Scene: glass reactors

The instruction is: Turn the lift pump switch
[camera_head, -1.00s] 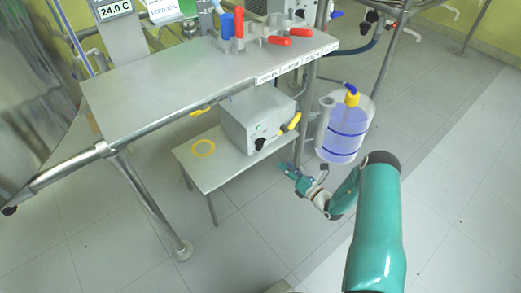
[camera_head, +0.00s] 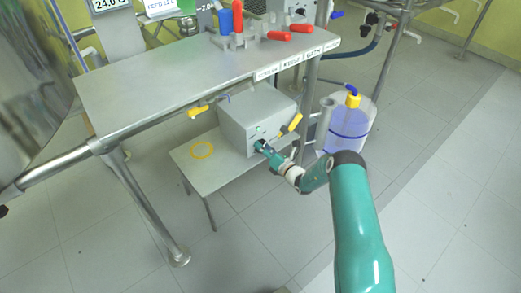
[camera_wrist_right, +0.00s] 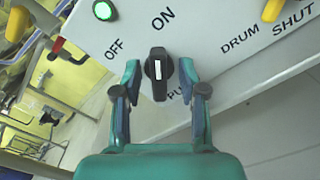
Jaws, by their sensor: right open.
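The lift pump box (camera_head: 250,118) is a grey box on a low metal table under the steel bench. In the right wrist view its front panel shows a black rotary switch (camera_wrist_right: 158,72) with a white mark, below the labels OFF and ON. A green lamp (camera_wrist_right: 104,10) glows beside OFF. My right gripper (camera_head: 262,147) is at the box front in the head view. In the right wrist view the right gripper (camera_wrist_right: 158,85) is open, with one finger on each side of the switch and visible gaps. My left gripper is not in view.
A yellow valve handle (camera_head: 291,124) is right of the box, near my right gripper. A clear drum (camera_head: 347,130) with blue bands stands beside the table. The steel bench (camera_head: 190,80) with red handles overhangs the box. Floor in front is clear.

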